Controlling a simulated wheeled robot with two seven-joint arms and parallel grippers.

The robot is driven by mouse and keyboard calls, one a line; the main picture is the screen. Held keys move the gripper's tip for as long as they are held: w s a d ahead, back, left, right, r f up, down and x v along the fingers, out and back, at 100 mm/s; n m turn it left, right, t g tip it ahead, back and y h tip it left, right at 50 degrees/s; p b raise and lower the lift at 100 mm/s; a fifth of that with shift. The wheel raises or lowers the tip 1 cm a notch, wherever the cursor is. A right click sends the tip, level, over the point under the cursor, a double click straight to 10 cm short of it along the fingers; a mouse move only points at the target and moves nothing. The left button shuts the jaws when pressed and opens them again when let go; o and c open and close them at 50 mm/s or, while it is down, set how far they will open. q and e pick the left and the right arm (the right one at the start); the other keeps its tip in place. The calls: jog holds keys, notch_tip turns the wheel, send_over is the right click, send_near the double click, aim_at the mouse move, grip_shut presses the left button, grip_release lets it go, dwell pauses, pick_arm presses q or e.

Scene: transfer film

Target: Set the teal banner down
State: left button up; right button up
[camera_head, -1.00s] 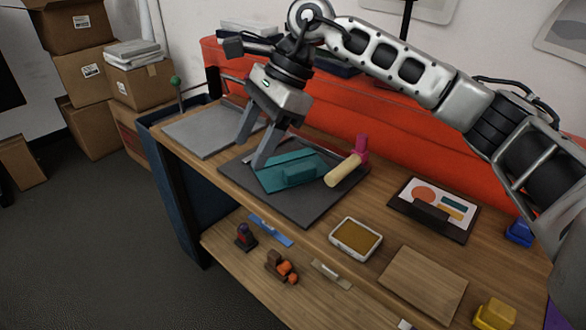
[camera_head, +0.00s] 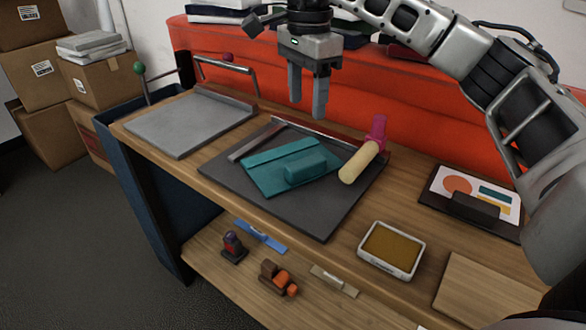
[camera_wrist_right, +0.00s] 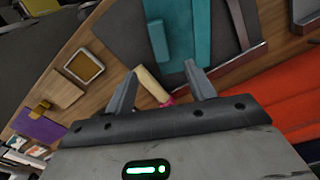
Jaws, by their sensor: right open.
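The teal banner (camera_head: 270,165) lies flat on the dark grey mat (camera_head: 305,218) on the workbench. A teal block (camera_head: 306,170) rests on its right part. The banner also shows at the top of the right wrist view (camera_wrist_right: 193,32). My right gripper (camera_head: 308,108) is open and empty, above and behind the banner and apart from it. It also shows open in the right wrist view (camera_wrist_right: 160,82). A roller with a cream barrel (camera_head: 358,163) and pink handle lies at the mat's right side. My left gripper is out of view.
A grey board (camera_head: 190,122) with a metal handle is at the left. A shallow tray (camera_head: 391,250) with brown contents and a picture card (camera_head: 470,195) are to the right. A lower shelf holds a blue bar (camera_head: 260,236) and small tools. An orange-red panel (camera_head: 400,115) stands behind.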

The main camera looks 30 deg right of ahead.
aim_at(306, 161)
notch_tip(306, 161, down, 14)
jog(key=shift+f, duration=0.1)
jog(key=c, duration=1.1)
